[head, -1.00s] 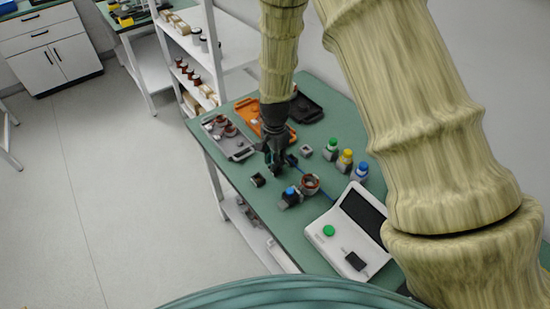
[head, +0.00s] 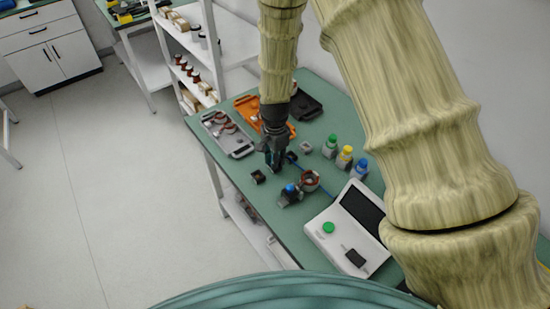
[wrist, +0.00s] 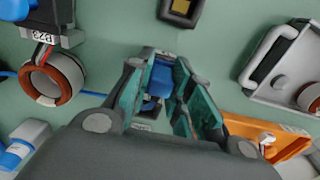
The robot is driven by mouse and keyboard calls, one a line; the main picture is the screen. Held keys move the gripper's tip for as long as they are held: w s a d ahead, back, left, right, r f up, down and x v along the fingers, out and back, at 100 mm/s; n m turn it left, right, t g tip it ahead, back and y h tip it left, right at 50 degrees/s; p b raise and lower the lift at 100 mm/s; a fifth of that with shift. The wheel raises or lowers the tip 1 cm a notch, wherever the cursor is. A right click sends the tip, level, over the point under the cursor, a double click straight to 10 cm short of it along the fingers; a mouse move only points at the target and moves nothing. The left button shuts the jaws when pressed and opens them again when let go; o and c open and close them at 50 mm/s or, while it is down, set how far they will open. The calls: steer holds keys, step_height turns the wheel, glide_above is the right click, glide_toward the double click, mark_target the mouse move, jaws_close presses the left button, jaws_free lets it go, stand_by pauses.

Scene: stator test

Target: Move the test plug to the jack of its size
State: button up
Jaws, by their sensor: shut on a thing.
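My gripper (head: 274,162) is low over the green table, between the grey tray and the copper-wound ring. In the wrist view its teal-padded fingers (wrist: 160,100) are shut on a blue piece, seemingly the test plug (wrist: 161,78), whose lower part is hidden. A blue cable (wrist: 94,93) runs from the left towards it. A black square block with a gold-coloured middle (wrist: 182,8), possibly a jack, lies apart from my gripper; the head view shows it left of the gripper (head: 258,177). A small grey block (head: 306,147) stands right of the gripper; I cannot tell the sizes of any openings.
A copper-wound ring (head: 309,181) and a dark fixture with a blue top (head: 290,194) stand nearby. A white tester (head: 342,228) is in front. Bottles with green (head: 331,143), yellow (head: 345,155) and blue caps stand right. Grey (head: 240,153), orange and black trays lie behind.

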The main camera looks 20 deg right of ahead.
steer(key=o, duration=1)
steer(key=shift+r, duration=0.1)
step_height(320, 180, up, 12)
steer(key=shift+f, duration=0.1)
stand_by(0.4)
